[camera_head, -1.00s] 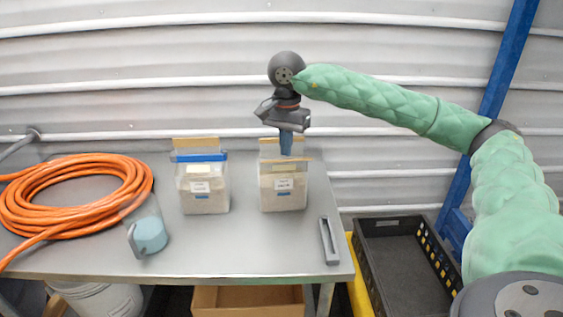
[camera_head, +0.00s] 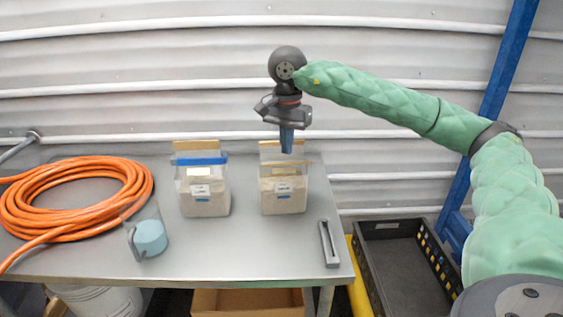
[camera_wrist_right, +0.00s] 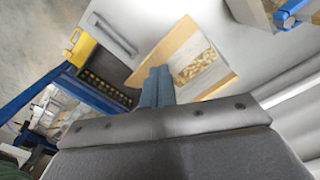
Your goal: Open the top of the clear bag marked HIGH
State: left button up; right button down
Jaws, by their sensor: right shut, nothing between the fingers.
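Two clear bags of pale material stand on the grey table. The right bag (camera_head: 284,198) has a tan strip along each side of its mouth. In the right wrist view its top (camera_wrist_right: 195,66) gapes, with the strips apart and pale chips showing between them. The left bag (camera_head: 204,200) has a blue clip (camera_head: 200,158) across its top. Both labels are too small to read, so I cannot tell which says HIGH. My right gripper (camera_head: 286,150) points down over the right bag's mouth, its blue fingers (camera_wrist_right: 157,86) shut and empty. My left gripper is not in view.
An orange hose (camera_head: 75,230) lies coiled at the left. A clear scoop with a blue part (camera_head: 150,238) is in front of it. A grey bar-shaped tool (camera_head: 328,243) lies near the front right edge. A black crate (camera_head: 400,280) stands right of the table.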

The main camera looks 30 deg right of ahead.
jog(key=shift+r+p, duration=0.85)
jog(key=shift+r, duration=2)
jog(key=shift+f, duration=0.1)
